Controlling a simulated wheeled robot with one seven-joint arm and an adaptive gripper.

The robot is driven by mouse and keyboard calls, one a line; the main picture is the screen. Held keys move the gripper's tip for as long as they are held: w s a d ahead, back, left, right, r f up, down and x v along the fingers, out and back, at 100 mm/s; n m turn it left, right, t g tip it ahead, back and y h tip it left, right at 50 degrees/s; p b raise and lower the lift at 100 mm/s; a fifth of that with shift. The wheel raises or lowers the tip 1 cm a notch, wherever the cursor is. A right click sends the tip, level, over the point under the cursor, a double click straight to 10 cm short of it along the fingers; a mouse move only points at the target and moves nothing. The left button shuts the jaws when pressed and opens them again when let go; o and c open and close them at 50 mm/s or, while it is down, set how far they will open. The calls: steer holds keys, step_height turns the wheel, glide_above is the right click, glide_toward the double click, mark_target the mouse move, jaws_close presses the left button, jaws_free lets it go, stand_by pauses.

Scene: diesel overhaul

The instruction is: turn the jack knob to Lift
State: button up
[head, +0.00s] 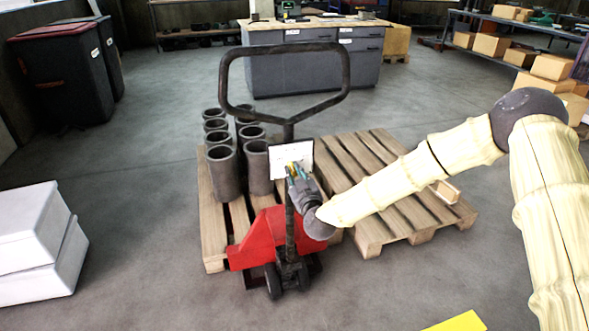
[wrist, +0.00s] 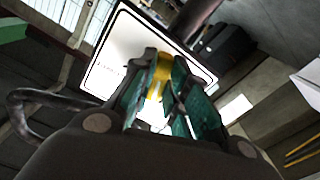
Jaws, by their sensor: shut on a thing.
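The red pallet jack (head: 266,231) stands at the front of a wooden pallet, with its dark loop handle (head: 346,75) raised. A white panel (head: 281,158) is fixed to the handle's shaft; it also fills the upper middle of the wrist view (wrist: 112,62). The yellow jack knob (wrist: 161,70) is at the panel's face. My gripper (head: 296,172) is at the panel, and its green-padded fingers (wrist: 166,88) are shut on the knob. The fingers hide part of the knob and panel. The panel's lettering is too small to read, so the knob's setting cannot be told.
Several dark cylinders (head: 222,172) stand on the left pallet (head: 213,222). A second pallet (head: 375,166) lies beside it under my arm. White boxes (head: 35,240) are at the left, and a grey workbench (head: 300,72) is behind. The floor in front is mostly clear.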

steer(key=n+p, duration=0.1)
steer(key=n, duration=0.4)
stand_by(0.3)
steer(key=o, duration=1.5)
steer(key=shift+s+p, duration=0.15)
steer(key=shift+p, duration=0.15)
steer(key=v, duration=0.6)
steer(key=shift+s+p, duration=0.35)
steer(key=shift+p, duration=0.05)
steer(key=shift+d+f, duration=0.1)
